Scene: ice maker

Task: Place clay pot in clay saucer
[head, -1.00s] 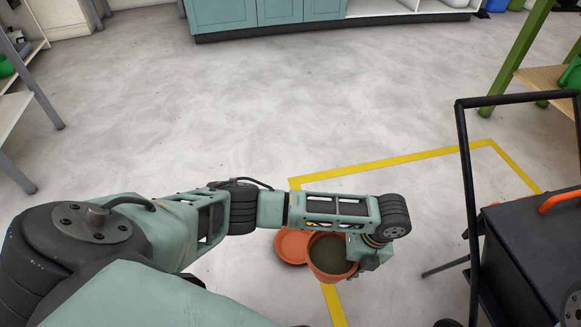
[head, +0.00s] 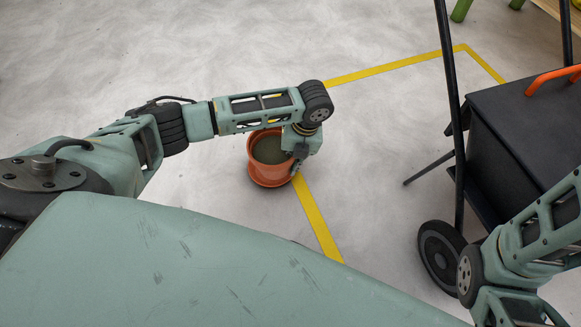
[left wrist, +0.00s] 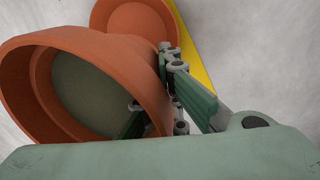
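The clay pot (head: 254,143), orange-brown with dark inside, is held upright or nearly so in the head view. My left gripper (head: 297,160) is at its right side. In the left wrist view the pot (left wrist: 88,48) fills the left, and my left gripper (left wrist: 160,105) is shut on its wall, one finger inside and one outside. The clay saucer (head: 270,182) shows just below the pot in the head view, partly hidden by it. It also shows beyond the pot in the left wrist view (left wrist: 135,22). The gap between them cannot be told exactly. My right gripper is out of view.
A yellow floor line (head: 318,222) runs beside the saucer. A dark cart (head: 505,150) with an orange handle (head: 550,78) and a black wheel (head: 440,258) stands to the right, near my right arm. The grey floor left of and beyond the pot is clear.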

